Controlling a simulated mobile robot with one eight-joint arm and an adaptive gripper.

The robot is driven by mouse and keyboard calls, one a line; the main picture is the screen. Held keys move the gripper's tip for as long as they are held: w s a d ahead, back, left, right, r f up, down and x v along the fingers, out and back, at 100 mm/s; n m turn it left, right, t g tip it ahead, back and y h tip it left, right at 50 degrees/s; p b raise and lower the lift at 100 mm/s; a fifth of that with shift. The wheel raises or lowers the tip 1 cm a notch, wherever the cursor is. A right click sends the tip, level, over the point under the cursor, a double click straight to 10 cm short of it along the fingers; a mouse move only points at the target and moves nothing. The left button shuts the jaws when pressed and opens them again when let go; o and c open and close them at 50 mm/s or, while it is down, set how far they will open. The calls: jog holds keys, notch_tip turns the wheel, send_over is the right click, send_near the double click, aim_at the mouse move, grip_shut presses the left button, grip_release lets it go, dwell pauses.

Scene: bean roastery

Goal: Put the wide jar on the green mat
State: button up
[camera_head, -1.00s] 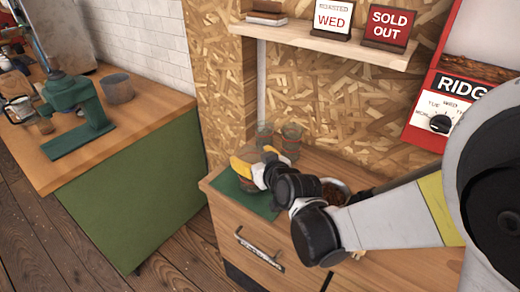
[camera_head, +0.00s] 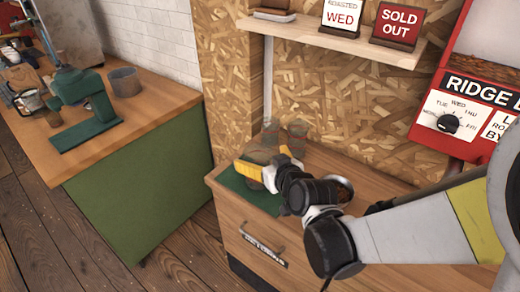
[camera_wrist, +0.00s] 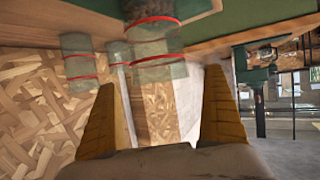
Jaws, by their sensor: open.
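The green mat (camera_head: 238,185) lies at the left front of the wooden counter. In the wrist view, a wide clear jar with red bands (camera_wrist: 158,68) and dark contents stands just beyond my fingertips, its base apparently on the green surface (camera_wrist: 205,27). In the head view, my gripper (camera_head: 252,171) is over the mat and hides most of this jar. My yellow fingers (camera_wrist: 165,95) are spread apart with nothing between them; the jar seems clear of them.
Two more red-banded jars stand behind against the chipboard wall, one nearer (camera_wrist: 78,62) and one partly hidden (camera_wrist: 115,55). A shelf with signs (camera_head: 340,42) hangs above.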

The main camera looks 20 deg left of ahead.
jog(key=s+d+r+m+g+h, duration=0.1)
jog(key=s+d+r+m+h, duration=0.1)
jog(key=s+d, duration=0.4)
jog(key=s+d+r+m+g+h+p, duration=0.1)
jog(key=s+d, duration=0.5)
jog(key=d, duration=1)
jog(key=s+d+r+m+g+h+p, duration=0.1)
jog(key=s+d+r+m+h, duration=0.2)
jog(key=d, duration=0.8)
jog(key=s+m+h, duration=0.1)
jog(key=s+h, duration=0.1)
jog(key=s, duration=0.1)
jog(key=shift+s+d+r+m+g, duration=0.2)
jog(key=shift+r+m+g, duration=0.1)
jog(key=shift+m, duration=0.1)
